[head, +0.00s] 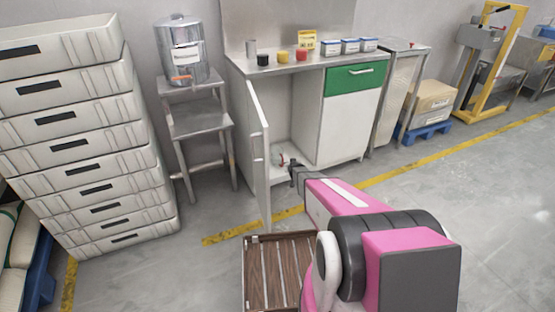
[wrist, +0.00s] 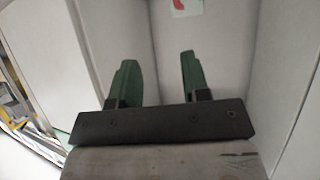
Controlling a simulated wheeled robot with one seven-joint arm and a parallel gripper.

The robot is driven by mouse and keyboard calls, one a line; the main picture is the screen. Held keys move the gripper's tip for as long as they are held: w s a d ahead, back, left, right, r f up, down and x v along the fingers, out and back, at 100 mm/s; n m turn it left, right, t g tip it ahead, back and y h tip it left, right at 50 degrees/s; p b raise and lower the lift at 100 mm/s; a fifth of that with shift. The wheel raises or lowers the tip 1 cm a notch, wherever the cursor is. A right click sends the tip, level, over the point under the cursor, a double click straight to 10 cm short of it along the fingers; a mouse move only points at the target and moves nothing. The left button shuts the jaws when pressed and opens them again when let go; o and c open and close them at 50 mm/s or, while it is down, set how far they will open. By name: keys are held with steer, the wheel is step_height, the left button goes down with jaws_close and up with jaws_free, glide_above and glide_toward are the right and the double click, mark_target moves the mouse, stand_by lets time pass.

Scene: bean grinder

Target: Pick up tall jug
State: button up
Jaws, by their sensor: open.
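Inside the open cabinet (head: 267,139), a small pale object with a red patch (head: 277,157) shows low down, just beyond my gripper. It may be the tall jug, but it is too small and partly hidden to be sure. My gripper (head: 291,164) reaches into the cabinet opening. In the wrist view its two green fingers (wrist: 156,65) stand apart with nothing between them. At the top edge of the wrist view, a white patch with a red mark (wrist: 186,6) shows ahead of the fingers, cut off by the frame.
The cabinet door (head: 258,150) stands open left of my arm. Pale cabinet walls (wrist: 285,70) flank my gripper closely. A wooden slatted platform (head: 278,270) lies on the floor in front. Jars and boxes stand on the countertop (head: 285,66). Stacked crates (head: 75,140) are at left.

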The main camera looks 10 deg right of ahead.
steer(key=w+a+f+n+t+y, duration=0.1)
steer(key=w+f+t+y, duration=0.1)
steer(key=w+f+t, duration=0.3)
steer(key=w+f+y, duration=0.1)
steer(key=w+f, duration=0.2)
steer(key=f, duration=0.5)
glide_toward(278, 158)
steer(key=shift+w+d+f, duration=0.8)
steer(key=shift+w+f, duration=0.2)
steer(key=shift+f, duration=0.3)
steer(key=shift+n+t, duration=0.3)
steer(key=shift+w+a+r, duration=0.1)
steer(key=shift+w, duration=1.25)
steer(key=shift+w+a, duration=0.1)
steer(key=shift+w, duration=1.25)
jaws_close()
